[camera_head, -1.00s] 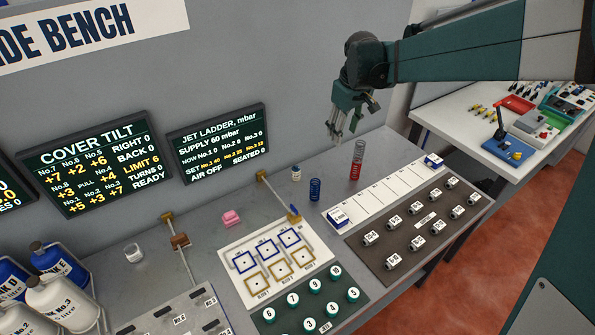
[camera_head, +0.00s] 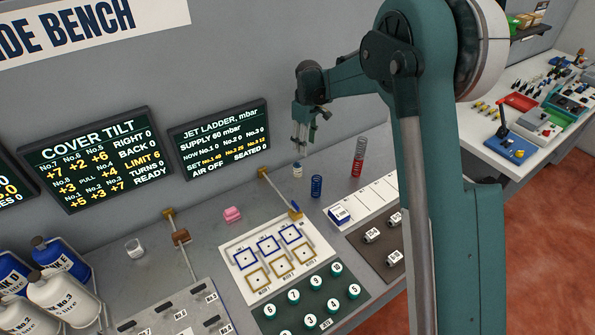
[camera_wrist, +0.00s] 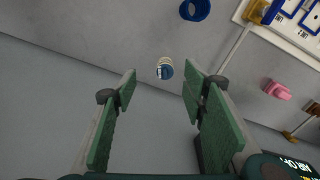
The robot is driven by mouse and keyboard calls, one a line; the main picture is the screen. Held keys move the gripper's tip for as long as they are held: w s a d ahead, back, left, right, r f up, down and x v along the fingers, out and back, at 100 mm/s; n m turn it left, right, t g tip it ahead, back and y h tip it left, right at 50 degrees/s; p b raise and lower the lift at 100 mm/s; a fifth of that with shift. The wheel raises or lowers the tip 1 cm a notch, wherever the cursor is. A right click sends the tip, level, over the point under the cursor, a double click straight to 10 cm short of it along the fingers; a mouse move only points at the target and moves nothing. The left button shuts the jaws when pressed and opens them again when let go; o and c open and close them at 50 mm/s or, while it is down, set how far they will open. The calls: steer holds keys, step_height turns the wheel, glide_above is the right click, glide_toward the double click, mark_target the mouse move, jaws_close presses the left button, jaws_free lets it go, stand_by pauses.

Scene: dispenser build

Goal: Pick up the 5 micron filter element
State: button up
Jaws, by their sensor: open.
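A small white cylinder with a blue end (camera_head: 297,169) stands on the grey bench near the back wall. It looks like the filter element, but its marking is too small to read. My gripper (camera_head: 301,150) is open and points down just above it. In the wrist view the same cylinder (camera_wrist: 165,68) lies beyond and between the tips of my open gripper (camera_wrist: 161,82), with clear space on both sides. Nothing is between the fingers.
A blue coil-like cylinder (camera_head: 316,186) stands close by on the right, with a taller red and clear tube (camera_head: 358,157) beyond it. A pink block (camera_head: 232,214) and a post with a bar (camera_head: 281,192) are to the left. The jet ladder screen (camera_head: 219,140) is behind.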

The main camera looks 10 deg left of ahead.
steer(key=n, duration=0.1)
glide_above(297, 164)
steer(key=f, duration=0.5)
steer(key=shift+w+f, duration=0.1)
steer(key=shift+w, duration=0.3)
steer(key=shift+f, duration=0.1)
steer(key=shift+f, duration=1.2)
steer(key=shift+f, duration=0.1)
steer(key=shift+s+f, duration=0.2)
steer(key=shift+f, duration=2.3)
steer(key=shift+c, duration=0.7)
steer(key=c, duration=0.9)
